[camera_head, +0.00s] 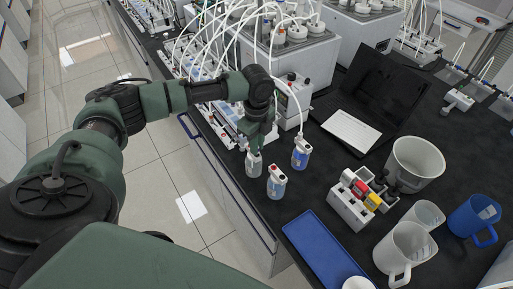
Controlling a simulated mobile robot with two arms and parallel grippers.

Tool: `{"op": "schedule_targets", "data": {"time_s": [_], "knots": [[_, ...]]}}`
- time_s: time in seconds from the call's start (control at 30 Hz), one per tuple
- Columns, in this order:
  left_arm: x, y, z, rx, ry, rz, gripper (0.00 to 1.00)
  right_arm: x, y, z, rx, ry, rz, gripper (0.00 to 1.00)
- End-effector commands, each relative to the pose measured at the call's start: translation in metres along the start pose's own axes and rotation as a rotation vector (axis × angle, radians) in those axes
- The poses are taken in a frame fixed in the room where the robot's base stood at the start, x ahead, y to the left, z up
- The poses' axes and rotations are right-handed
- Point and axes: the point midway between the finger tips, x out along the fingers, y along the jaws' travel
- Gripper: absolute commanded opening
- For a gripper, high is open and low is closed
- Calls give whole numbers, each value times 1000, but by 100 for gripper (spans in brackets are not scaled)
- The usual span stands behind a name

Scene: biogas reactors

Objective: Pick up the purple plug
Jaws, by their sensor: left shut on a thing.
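My left gripper (255,146) points down at the near-left edge of the black bench. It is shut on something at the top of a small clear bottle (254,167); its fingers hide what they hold. I cannot make out a purple plug anywhere. Two similar bottles with blue-and-white labels, one nearer me (276,183) and one to the right (300,154), stand close by and apart from the gripper. My right gripper is not in view.
A blue tray (318,250), a grey block (349,209) with red and yellow pieces, a white pot (414,163) and several mugs (404,250) stand to the right. A black laptop (371,92) and tubed reactors (295,55) lie behind.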

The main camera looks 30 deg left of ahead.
Motion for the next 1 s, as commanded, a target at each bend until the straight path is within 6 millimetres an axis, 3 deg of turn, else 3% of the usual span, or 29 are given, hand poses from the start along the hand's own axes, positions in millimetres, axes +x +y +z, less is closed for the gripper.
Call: {"op": "schedule_targets", "data": {"time_s": [0.17, 0.6, 0.8, 1.0], "knots": [[-30, -1, 1, -1, 0, -6, 0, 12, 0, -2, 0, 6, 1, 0], [-150, -1, 0, -1, 0, -5, 0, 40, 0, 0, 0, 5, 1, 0], [-179, -1, 0, -1, 1, -3, 0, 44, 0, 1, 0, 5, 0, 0], [-188, 0, 0, -1, 0, 0, 0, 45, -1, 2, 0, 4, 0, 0]]}}
